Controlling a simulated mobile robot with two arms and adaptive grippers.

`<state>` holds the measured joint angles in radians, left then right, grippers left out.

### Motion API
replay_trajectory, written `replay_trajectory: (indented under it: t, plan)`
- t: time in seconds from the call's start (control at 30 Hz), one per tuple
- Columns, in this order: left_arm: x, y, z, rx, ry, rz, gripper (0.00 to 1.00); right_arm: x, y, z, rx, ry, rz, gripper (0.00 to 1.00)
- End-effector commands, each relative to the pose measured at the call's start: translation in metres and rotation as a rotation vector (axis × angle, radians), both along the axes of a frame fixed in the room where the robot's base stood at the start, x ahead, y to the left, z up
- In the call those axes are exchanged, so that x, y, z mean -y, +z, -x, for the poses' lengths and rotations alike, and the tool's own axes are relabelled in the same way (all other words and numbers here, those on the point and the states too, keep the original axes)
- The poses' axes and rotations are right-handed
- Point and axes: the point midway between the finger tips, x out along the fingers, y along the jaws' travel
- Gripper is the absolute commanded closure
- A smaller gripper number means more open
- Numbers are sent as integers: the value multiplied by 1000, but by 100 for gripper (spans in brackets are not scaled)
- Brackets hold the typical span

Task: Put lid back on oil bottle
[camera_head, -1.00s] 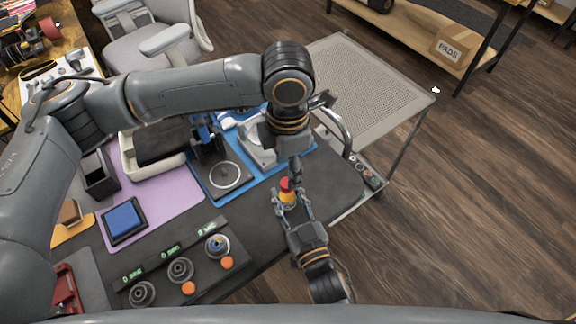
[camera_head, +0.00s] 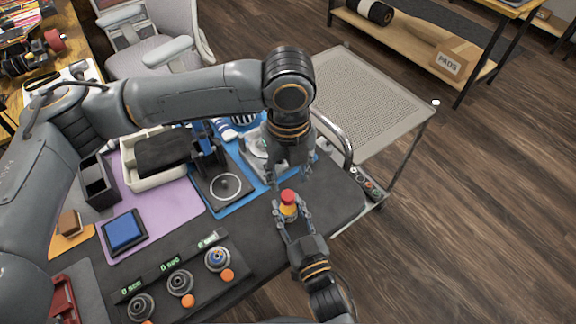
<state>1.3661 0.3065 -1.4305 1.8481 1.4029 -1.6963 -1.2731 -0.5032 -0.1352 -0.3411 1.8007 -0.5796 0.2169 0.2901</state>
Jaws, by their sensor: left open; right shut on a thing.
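The oil bottle (camera_head: 288,210) is small and yellow, standing upright near the right end of the dark workbench. A red lid (camera_head: 288,196) sits on its top; I cannot tell how tightly it is seated. My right gripper (camera_head: 291,214) is shut on the bottle's body, coming from the front. My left gripper (camera_head: 290,178) is open and empty, pointing down just above and behind the red lid, apart from it.
A blue mat with a round-marked black stand (camera_head: 226,186) lies left of the grippers. Several dials with orange buttons (camera_head: 227,276) line the front left. A curved metal handle (camera_head: 335,135) rises at the right. A white bin (camera_head: 152,184) stands at the back left.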

Motion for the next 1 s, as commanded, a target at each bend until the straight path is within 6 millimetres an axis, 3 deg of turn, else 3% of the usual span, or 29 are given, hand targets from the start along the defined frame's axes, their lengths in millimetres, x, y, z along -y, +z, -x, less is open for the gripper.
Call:
replay_trajectory:
  t: [0.8, 1.0]
  plan:
    - [-1, 15, 0, -2, 1674, 0, 55, 0, 0, 0, 0, 0, 0, 100]
    - [-1, 18, 0, -1, 2017, 1, 55, 0, 0, 0, 0, 0, 0, 100]
